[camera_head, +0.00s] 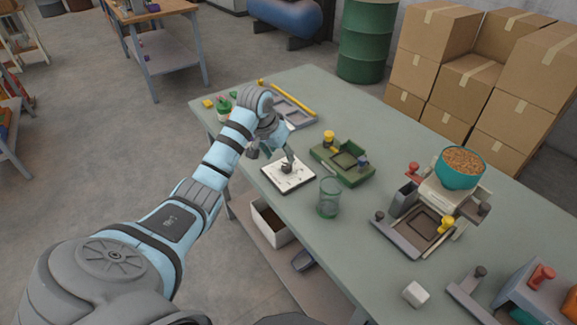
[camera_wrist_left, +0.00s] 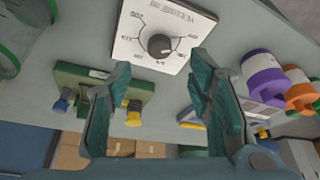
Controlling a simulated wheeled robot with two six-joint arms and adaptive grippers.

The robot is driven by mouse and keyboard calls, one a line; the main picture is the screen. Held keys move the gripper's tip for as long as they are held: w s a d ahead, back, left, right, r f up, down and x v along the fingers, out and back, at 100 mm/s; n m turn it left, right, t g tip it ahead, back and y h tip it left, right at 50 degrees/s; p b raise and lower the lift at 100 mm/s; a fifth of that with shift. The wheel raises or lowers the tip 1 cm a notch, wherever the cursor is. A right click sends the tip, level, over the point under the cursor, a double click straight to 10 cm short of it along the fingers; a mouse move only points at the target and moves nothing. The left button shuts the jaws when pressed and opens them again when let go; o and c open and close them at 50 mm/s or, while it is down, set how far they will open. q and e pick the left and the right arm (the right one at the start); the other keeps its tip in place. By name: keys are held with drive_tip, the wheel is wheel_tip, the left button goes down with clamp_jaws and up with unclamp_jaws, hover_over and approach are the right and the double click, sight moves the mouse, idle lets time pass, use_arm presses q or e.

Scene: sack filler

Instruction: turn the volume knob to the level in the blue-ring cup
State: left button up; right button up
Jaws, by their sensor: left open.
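The volume knob (camera_head: 287,168) is a small dark round knob on a white square dial plate (camera_head: 284,182) lying on the table. In the left wrist view the knob (camera_wrist_left: 160,45) shows clearly on the plate (camera_wrist_left: 140,48), with printed marks around it; its setting is too small to read surely. My left gripper (camera_head: 272,155) is just above the plate. In the wrist view its open fingers (camera_wrist_left: 160,65) are apart, with the knob between and beyond their tips. A clear glass cup (camera_head: 329,198) stands right of the plate; I cannot make out a blue ring. My right gripper is not in view.
A green tray fixture (camera_head: 345,176) stands behind the cup. A filler machine with a teal bowl of grain (camera_head: 461,181) stands to the right. A white block (camera_head: 416,294) lies near the front edge. Purple and orange containers (camera_wrist_left: 262,75) show in the wrist view.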

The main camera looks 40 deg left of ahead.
sight(286, 166)
use_arm(q)
drive_tip(key=b+x, duration=0.1)
drive_tip(key=x, duration=0.6)
drive_tip(key=shift+w+f, duration=0.15)
drive_tip(key=shift+f, duration=0.05)
drive_tip(key=shift+r, duration=0.1)
clamp_jaws()
